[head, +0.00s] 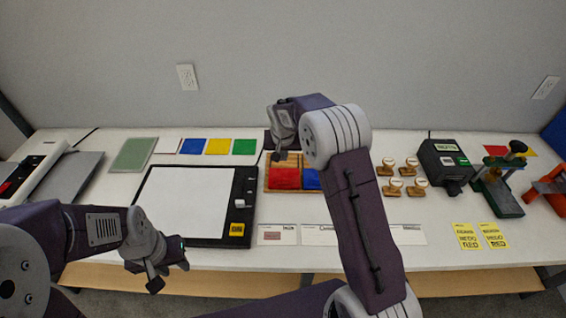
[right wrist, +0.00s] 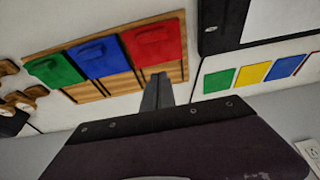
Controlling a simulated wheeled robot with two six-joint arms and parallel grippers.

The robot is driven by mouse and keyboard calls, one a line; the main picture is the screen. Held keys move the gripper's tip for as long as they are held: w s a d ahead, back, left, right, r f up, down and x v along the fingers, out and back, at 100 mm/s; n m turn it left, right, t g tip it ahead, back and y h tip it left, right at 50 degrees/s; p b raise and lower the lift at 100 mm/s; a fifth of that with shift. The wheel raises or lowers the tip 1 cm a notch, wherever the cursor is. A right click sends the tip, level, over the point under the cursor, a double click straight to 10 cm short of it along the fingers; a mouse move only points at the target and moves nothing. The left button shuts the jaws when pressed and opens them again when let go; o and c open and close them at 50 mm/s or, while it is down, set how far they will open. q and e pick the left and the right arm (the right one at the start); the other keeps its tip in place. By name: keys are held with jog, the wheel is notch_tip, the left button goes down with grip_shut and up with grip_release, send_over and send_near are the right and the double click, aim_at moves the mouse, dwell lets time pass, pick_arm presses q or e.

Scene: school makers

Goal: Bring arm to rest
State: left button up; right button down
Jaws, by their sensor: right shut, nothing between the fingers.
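My right gripper (head: 276,152) hangs at the end of my raised right arm, above the back of the table by the wooden tray. In the right wrist view its fingers (right wrist: 157,90) are together with nothing between them. The wooden tray (right wrist: 88,94) there holds green (right wrist: 55,68), blue (right wrist: 100,58) and red (right wrist: 155,43) blocks; my arm hides part of it in the head view. My left gripper (head: 168,276) is low at the table's front edge, left of centre. It seems empty, but its finger gap is unclear.
A black-framed board with a white sheet (head: 185,200) lies left of centre, coloured squares (head: 218,146) behind it. Wooden stamps (head: 391,188), a black label machine (head: 443,160) and a green press (head: 499,195) stand right.

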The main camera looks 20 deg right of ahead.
notch_tip(320, 180, up, 6)
jog(key=s+d, duration=0.1)
jog(key=s, duration=0.9)
jog(key=s+f+n+g, duration=0.1)
jog(key=s+f, duration=0.2)
jog(key=s, duration=0.6)
jog(key=s+f+n+g+y, duration=0.1)
jog(key=s+f+n, duration=0.1)
jog(key=s, duration=0.7)
jog(key=shift+s+a+f+g, duration=0.25)
jog(key=shift+f+g, duration=0.05)
jog(key=shift+f, duration=0.5)
